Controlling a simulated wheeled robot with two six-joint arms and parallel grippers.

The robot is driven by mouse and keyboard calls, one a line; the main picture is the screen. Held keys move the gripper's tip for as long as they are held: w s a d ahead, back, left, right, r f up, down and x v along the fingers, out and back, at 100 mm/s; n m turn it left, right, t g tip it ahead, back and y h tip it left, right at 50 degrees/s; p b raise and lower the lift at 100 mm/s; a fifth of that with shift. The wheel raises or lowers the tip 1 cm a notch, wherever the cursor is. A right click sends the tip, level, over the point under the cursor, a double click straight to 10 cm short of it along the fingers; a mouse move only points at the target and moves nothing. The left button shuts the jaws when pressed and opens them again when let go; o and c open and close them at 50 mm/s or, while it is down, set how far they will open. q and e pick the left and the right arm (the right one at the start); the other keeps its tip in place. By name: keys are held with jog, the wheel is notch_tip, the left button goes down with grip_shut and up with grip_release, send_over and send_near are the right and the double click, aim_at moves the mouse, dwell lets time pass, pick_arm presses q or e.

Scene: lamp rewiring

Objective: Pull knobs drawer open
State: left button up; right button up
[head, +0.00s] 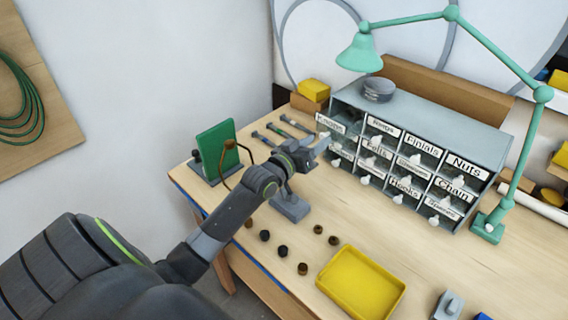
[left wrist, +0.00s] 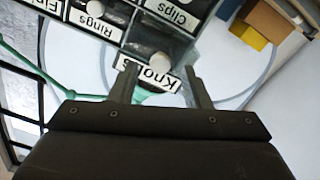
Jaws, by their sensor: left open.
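The grey drawer cabinet (head: 450,131) stands at the back of the table. The drawer labelled Knobs (head: 330,124) is in its top row at the left end. My left gripper (head: 318,148) is just in front of this drawer, open. In the left wrist view the picture is upside down, and the Knobs label (left wrist: 150,78) with the pale round pull knob (left wrist: 161,59) lies between or just beyond the two open fingers (left wrist: 160,85). I cannot tell whether the fingers touch the pull. My right gripper is not in view.
A green jointed lamp (head: 541,95) stands to the right of the cabinet. A yellow tray (head: 361,284) and several small dark knobs (head: 282,251) lie at the front. A green panel (head: 216,148) stands at the left, with tools (head: 296,122) behind my arm.

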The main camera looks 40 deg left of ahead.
pick_arm(q)
jog(key=s+a, duration=0.2)
jog(key=s, duration=1.2)
jog(key=shift+s, duration=0.25)
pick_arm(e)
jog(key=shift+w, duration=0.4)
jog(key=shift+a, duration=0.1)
